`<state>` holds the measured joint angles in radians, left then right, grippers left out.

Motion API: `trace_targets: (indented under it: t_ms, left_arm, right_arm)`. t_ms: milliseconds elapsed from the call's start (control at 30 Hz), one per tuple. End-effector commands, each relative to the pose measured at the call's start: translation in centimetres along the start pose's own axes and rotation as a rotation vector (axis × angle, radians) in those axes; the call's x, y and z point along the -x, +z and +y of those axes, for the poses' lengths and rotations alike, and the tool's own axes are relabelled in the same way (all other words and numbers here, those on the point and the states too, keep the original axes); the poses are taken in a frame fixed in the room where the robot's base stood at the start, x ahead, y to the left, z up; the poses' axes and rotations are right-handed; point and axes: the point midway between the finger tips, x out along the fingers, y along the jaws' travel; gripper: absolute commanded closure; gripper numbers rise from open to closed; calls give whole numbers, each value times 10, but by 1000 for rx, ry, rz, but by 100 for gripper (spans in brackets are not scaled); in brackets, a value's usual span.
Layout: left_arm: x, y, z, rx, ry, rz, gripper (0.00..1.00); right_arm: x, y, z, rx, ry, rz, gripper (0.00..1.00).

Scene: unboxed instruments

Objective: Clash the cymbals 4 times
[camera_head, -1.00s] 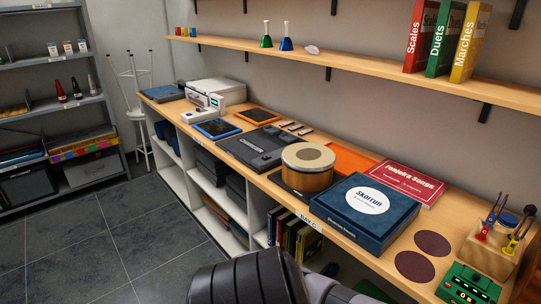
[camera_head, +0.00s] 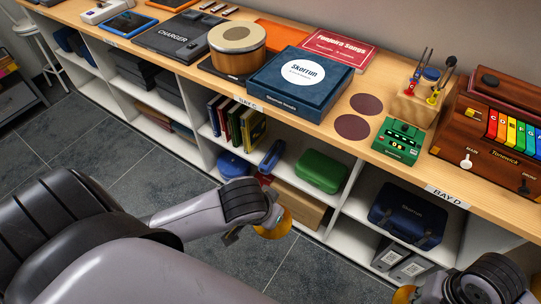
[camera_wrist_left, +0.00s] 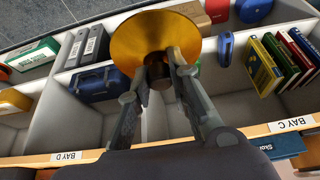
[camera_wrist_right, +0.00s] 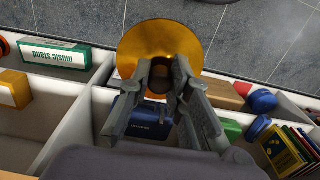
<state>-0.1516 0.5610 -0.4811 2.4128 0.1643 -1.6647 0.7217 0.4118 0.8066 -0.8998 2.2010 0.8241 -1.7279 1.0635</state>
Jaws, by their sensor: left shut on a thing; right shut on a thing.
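My left gripper (camera_head: 262,212) is shut on a golden cymbal (camera_head: 275,226), held in front of the shelving and partly hidden by the gripper. The left wrist view shows this cymbal's round golden face (camera_wrist_left: 127,45) beyond the fingers (camera_wrist_left: 160,75). My right gripper (camera_head: 424,291) is at the bottom right of the head view, shut on a second golden cymbal (camera_head: 403,295), of which only a little shows there. The right wrist view shows that cymbal's disc (camera_wrist_right: 135,45) beyond the fingers (camera_wrist_right: 163,75). The two cymbals are apart in the head view.
A long wooden counter (camera_head: 375,152) runs behind the grippers, with a blue box (camera_head: 298,95), a drum (camera_head: 237,55) and a green device (camera_head: 398,142) on it. Open shelves below hold a green case (camera_head: 320,171) and a blue bag (camera_head: 408,215). Grey floor (camera_head: 130,185) is clear.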

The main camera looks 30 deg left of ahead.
Motion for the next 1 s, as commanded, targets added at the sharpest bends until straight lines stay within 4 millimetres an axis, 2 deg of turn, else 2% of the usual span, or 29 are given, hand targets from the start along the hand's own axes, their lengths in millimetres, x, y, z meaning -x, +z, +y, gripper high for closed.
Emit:
trace_targets:
  t_ms: [433,567,767,1000]
  left_arm:
    - [0,0,0,0,0,0,100]
    - [0,0,0,0,0,0,100]
    - [0,0,0,0,0,0,100]
    - [0,0,0,0,0,0,100]
  right_arm:
    - [0,0,0,-1,0,1,100]
    - [3,-8,-4,-27,-2,3,100]
    - [19,-47,-21,-191,-3,10,100]
    - [64,-108,-49,-480,-2,10,100]
